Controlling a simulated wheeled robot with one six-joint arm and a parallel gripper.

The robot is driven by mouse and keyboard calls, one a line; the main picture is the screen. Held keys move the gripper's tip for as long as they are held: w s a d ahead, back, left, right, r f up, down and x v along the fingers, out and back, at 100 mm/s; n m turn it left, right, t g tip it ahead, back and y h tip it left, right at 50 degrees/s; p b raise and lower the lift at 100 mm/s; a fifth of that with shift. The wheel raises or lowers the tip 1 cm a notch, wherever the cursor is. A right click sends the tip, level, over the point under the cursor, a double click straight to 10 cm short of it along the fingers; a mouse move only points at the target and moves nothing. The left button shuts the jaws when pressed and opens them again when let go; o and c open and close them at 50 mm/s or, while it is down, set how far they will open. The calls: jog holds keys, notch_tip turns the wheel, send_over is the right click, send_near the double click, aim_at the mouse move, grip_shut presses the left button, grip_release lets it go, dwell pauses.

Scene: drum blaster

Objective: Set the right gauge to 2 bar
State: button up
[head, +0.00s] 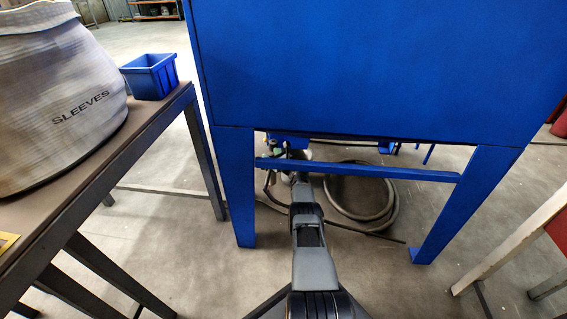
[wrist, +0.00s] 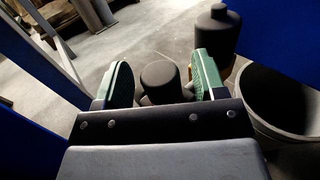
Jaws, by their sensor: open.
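My gripper (wrist: 162,62) is open in the wrist view, its two green-padded fingers apart. A dark rounded knob-like part (wrist: 160,78) shows between and beyond the fingers, with gaps on both sides; I cannot tell its exact depth. A dark bottle-shaped part (wrist: 216,32) stands just right of the right finger, with a bit of brass colour beside it. No gauge dial or reading is visible in either view, so I cannot tell which part belongs to the right gauge. In the head view my arm reaches under the blue cabinet, where the gripper is small and unclear.
The blue cabinet (head: 380,70) stands on legs with a crossbar (head: 360,170). A coiled hose (head: 385,205) lies on the floor behind. A table (head: 150,118) at left holds a SLEEVES bag (head: 60,95) and a blue bin (head: 150,78). A round container (wrist: 262,110) is at right in the wrist view.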

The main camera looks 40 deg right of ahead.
jog(key=s+r+p, duration=0.1)
jog(key=p, duration=0.1)
jog(key=shift+s+d+p, duration=0.1)
jog(key=shift+s+p, duration=0.15)
jog(key=shift+p, duration=0.15)
jog(key=s+d+p, duration=0.1)
jog(key=s+p, duration=1)
jog(key=p, duration=0.1)
jog(key=shift+s+f, duration=0.35)
jog(key=shift+f, duration=0.1)
